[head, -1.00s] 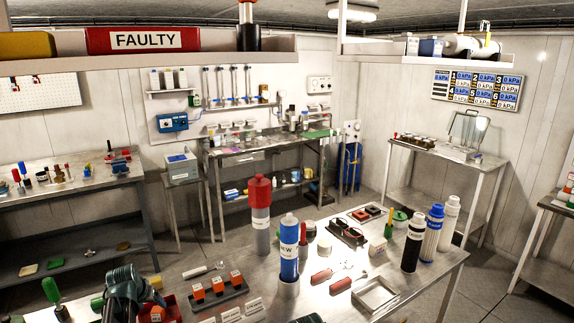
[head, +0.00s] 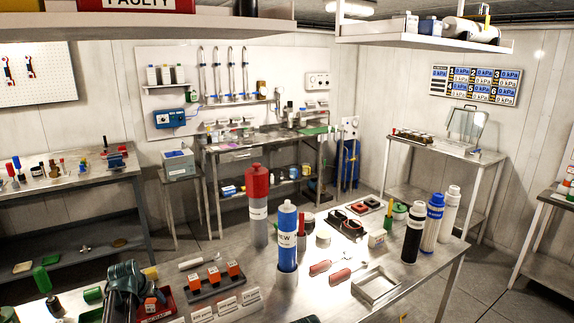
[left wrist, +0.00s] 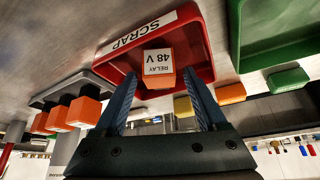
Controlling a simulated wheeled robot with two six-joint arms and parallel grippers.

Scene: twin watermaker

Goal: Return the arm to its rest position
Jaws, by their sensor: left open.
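My left gripper (head: 128,306) is at the lower left of the head view, over the near steel table beside the red scrap tray (head: 166,312). In the left wrist view the left gripper (left wrist: 162,90) has its two blue fingers apart. An orange relay (left wrist: 158,66) marked 48 V lies in the red tray (left wrist: 199,58) labelled SCRAP, seen between and beyond the fingers. The relay also shows in the head view (head: 151,304). The fingers look clear of it. My right gripper cannot be made out; only a dark sliver shows at the bottom edge.
A rack with orange relays (head: 213,275) stands right of the scrap tray. A blue bottle (head: 287,243) and a red-topped grey one (head: 258,210) stand behind it. A green tray (left wrist: 270,35) lies near the scrap tray. A shelf (head: 150,30) hangs above.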

